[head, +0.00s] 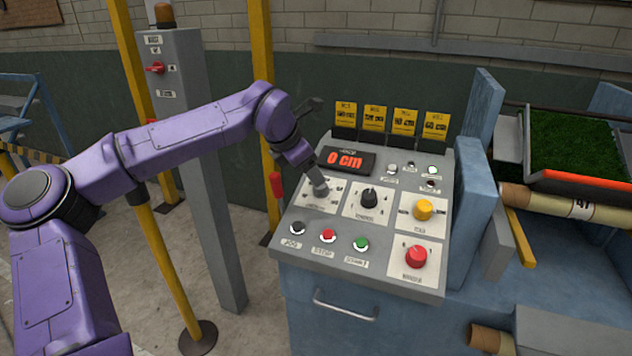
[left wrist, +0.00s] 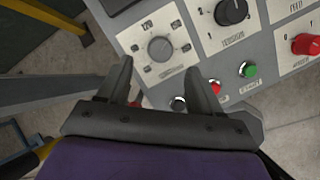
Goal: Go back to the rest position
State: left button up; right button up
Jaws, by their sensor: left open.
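My left gripper (head: 309,168) reaches down from the purple left arm to the upper left of the control panel (head: 378,252). In the left wrist view its two dark fingers (left wrist: 160,70) are spread apart with nothing between them. A grey round knob (left wrist: 160,49) on a white dial plate lies just beyond the fingertips; in the head view this knob (head: 320,190) is close to the fingers. I cannot tell whether they touch it. My right gripper is not in view.
The panel has a black tension knob (head: 369,197), a yellow knob (head: 423,210), a red knob (head: 416,257), several push buttons and a display (head: 346,160) reading 0 cm. A grey post (head: 200,170) and yellow poles stand left. A turf roll machine (head: 570,150) is at right.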

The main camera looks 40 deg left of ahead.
pick_arm(q)
jog(key=shift+v, duration=1.7)
